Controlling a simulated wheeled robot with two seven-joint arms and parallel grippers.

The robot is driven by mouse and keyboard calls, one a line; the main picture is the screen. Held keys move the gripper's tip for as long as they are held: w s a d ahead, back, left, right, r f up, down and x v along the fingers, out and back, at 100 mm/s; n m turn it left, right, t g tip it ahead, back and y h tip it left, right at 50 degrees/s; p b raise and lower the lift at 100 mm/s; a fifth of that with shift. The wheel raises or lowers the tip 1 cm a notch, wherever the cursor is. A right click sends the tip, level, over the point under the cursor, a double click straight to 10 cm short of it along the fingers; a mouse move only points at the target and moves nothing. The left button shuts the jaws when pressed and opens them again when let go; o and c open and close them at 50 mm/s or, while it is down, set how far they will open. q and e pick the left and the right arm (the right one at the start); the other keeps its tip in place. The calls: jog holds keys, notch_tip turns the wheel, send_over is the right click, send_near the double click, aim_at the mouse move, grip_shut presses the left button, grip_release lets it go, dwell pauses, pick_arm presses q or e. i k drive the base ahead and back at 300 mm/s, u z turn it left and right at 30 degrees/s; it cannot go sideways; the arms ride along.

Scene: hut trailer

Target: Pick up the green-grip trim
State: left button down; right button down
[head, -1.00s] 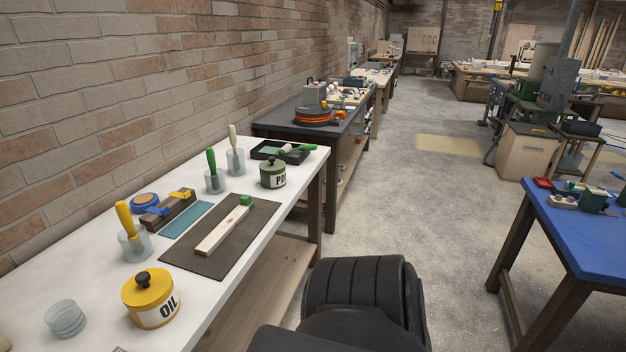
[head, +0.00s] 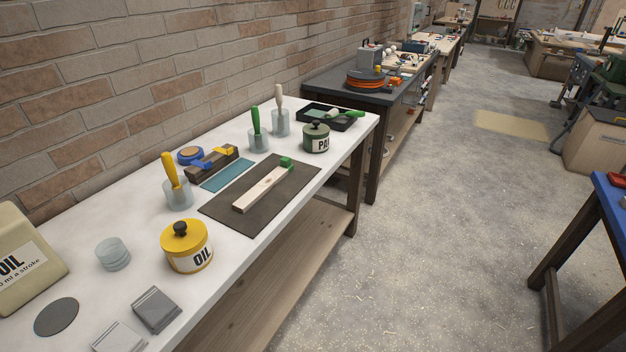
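A green-handled tool (head: 255,120) stands upright in a clear jar (head: 259,142) toward the back of the white table (head: 90,211). Its lower end is inside the jar and hard to make out. A pale wood strip (head: 259,190) with a green block (head: 286,162) at its far end lies on a dark mat (head: 230,212). Another green-handled tool (head: 345,113) lies in a black tray (head: 310,123) at the table's far end. I cannot tell for sure which of these is the trim. Neither of my grippers is in view.
A yellow-handled tool (head: 170,169) and a white-handled one (head: 279,97) stand in jars beside the green one. A yellow oil tin (head: 187,247), a green pot (head: 316,139) and an oil can (head: 25,262) also stand here.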

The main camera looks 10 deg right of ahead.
aim_at(260, 190)
jog(key=z, duration=1.35)
jog(key=i, duration=4.8)
jog(key=u, duration=3.55)
